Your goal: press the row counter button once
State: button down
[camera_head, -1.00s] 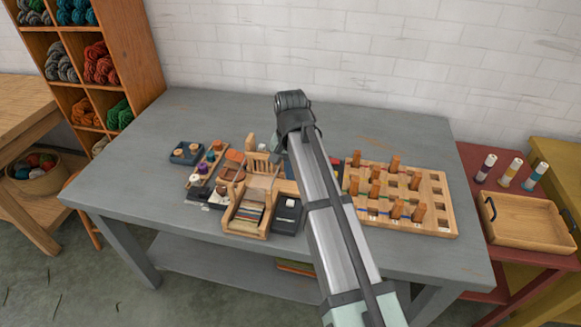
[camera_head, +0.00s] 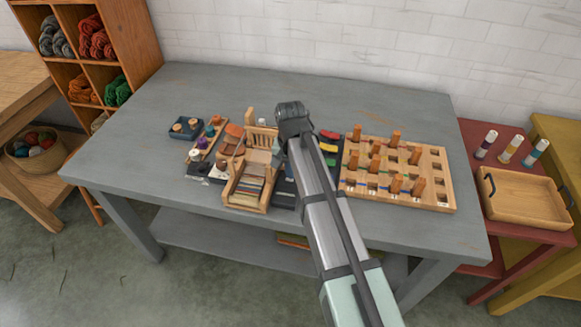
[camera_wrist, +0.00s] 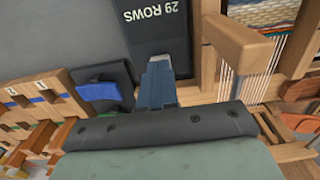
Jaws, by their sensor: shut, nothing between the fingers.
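The row counter is a dark box marked "29 ROWS" (camera_wrist: 140,38) at the top middle of the wrist view. In the head view its dark body (camera_head: 284,193) shows just right of the small wooden loom (camera_head: 247,188), mostly hidden by my arm. My gripper (camera_wrist: 158,64) is shut and empty, its fingertips over the lower end of the counter in the wrist view. The button cannot be made out; the fingers may hide it, and I cannot tell whether they touch it.
The loom's wooden frame (camera_wrist: 230,45) stands close beside the fingers. A pegboard (camera_head: 432,177) with upright pegs lies to the right of my arm. Small trays of spools sit left of the loom. The table's back and left areas (camera_head: 150,130) are clear.

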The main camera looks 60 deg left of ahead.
jog(key=shift+d+f, duration=0.15)
jog(key=shift+f, duration=0.95)
notch_tip(320, 180, up, 15)
jog(key=shift+f, duration=0.15)
dwell(1.0)
